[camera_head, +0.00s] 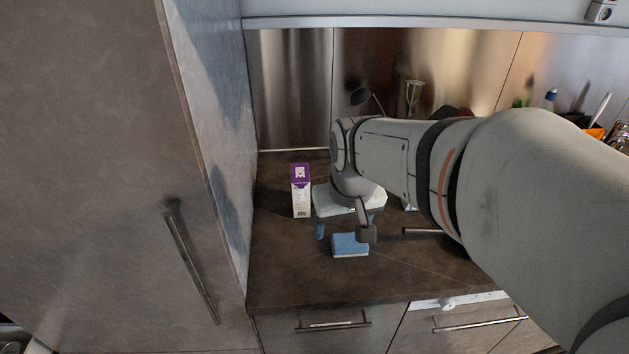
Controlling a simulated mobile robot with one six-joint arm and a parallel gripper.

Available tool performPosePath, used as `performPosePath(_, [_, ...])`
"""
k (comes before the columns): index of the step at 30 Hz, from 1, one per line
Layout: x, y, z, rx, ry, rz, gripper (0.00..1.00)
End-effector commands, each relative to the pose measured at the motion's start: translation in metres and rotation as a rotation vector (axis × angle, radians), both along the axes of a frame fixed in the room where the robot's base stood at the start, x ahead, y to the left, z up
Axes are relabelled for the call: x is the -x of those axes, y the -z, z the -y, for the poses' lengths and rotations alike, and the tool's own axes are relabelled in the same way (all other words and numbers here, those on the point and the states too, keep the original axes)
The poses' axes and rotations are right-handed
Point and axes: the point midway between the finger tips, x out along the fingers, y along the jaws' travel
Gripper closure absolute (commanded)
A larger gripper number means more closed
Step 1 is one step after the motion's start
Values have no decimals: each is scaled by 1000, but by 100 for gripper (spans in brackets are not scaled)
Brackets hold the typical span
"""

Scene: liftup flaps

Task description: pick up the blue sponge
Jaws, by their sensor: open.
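The blue sponge (350,245) lies flat on the dark countertop near its front edge, with a paler lower layer showing on its front side. My gripper (343,236) points down over the counter at the sponge's back side. Its fingers are spread apart, one to the left of the sponge and one by its right end. The jaws are open and hold nothing. Whether the right finger touches the sponge cannot be told from this view.
A purple and white carton (301,190) stands upright behind and left of my gripper. A tall cabinet (120,150) walls off the left. Glasses and bottles (549,98) stand at the back right. The counter (285,275) is clear in front and left of the sponge.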

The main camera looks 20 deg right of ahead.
Motion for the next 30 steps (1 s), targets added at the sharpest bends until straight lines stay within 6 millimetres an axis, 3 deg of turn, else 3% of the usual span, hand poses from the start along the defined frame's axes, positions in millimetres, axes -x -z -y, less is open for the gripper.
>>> performPosePath(6, [-62, 53, 34, -10, 75, -109, 15])
performPosePath(12, [-96, 98, 60, -21, 123, -175, 0])
performPosePath(18, [-109, 122, 72, -27, 143, -203, 0])
performPosePath(30, [-107, 166, 73, -28, 145, -207, 0])
